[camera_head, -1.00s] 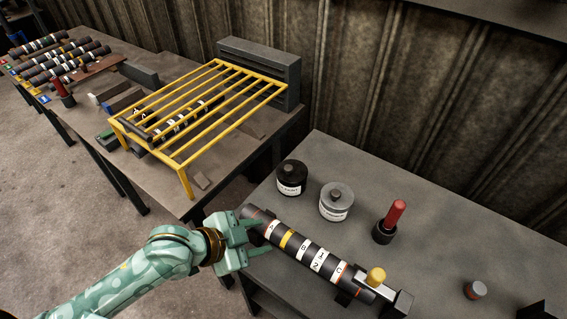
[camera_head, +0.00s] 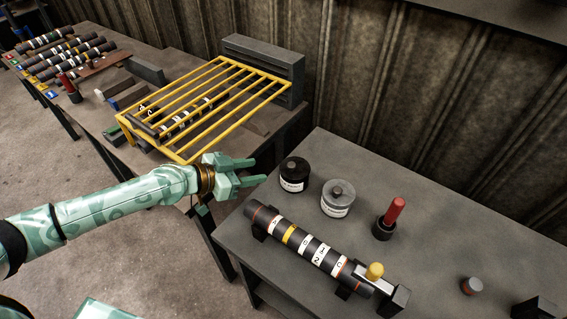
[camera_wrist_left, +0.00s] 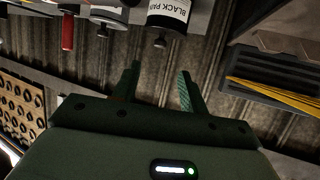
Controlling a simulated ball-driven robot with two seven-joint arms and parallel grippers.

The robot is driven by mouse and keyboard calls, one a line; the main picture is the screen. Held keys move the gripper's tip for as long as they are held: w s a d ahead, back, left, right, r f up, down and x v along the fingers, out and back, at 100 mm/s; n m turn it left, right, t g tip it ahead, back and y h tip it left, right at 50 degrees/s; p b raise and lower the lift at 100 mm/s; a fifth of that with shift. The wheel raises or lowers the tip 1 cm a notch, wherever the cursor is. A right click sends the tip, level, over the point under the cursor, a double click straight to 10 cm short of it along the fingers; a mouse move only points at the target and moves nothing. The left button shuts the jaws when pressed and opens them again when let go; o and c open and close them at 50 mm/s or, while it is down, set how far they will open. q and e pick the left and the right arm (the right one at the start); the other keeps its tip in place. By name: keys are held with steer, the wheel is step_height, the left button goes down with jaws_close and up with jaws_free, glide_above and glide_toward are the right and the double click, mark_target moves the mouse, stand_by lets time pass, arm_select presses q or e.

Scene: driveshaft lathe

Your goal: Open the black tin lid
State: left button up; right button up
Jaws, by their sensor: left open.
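The black tin (camera_head: 294,178) stands upright on the near table, with its dark lid and small knob on top. It also shows at the top of the left wrist view (camera_wrist_left: 168,14), with a white label reading "BLACK PAI…" and its knob toward my fingers. My left gripper (camera_head: 254,172) is open and empty, just left of the tin and apart from it. Its two fingers (camera_wrist_left: 159,80) also show in the left wrist view. A grey tin (camera_head: 338,199) with a knobbed lid stands right of the black one. My right gripper is not in view.
A dark shaft (camera_head: 298,240) with white and yellow bands lies in supports in front of the tins. A red-handled tool (camera_head: 391,216) stands to the right. A yellow barred guard (camera_head: 215,100) covers part of the table at the left. The near table's right middle is mostly clear.

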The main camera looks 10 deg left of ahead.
mark_target(288, 166)
arm_select(q)
steer(key=x, duration=1)
steer(key=shift+w+f+b, duration=0.1)
steer(key=shift+b, duration=0.25)
jaws_close()
